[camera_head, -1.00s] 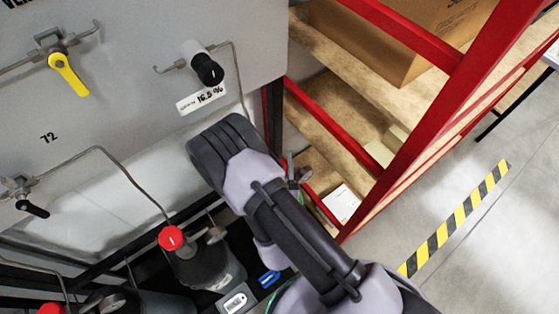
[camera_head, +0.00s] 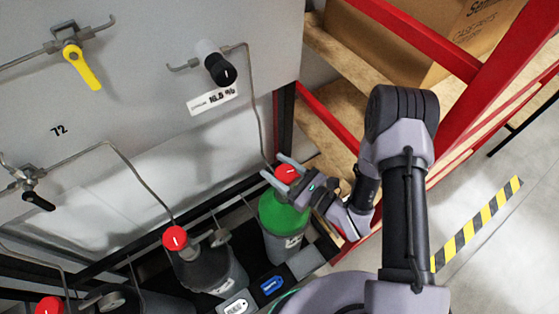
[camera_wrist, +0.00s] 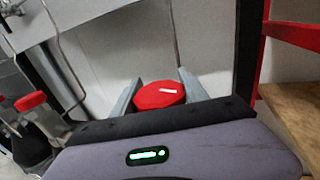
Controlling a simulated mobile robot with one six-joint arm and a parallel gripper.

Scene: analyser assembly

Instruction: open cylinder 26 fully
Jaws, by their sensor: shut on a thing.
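A green-topped gas cylinder (camera_head: 282,222) stands at the right end of the cylinder row in the head view. Its red valve knob (camera_head: 288,175) has a white mark on top. My gripper (camera_head: 274,166) has its two grey fingers on either side of this knob and is shut on it. The wrist view shows the red knob (camera_wrist: 158,95) between the fingers, with its white mark pointing sideways. The number on the cylinder's label is too small to read.
A dark cylinder with a red knob (camera_head: 175,238) stands just left, and another red knob (camera_head: 50,309) is further left. The grey panel (camera_head: 140,80) with pipes and valves rises behind. A red-framed wooden shelf (camera_head: 335,110) stands close on the right.

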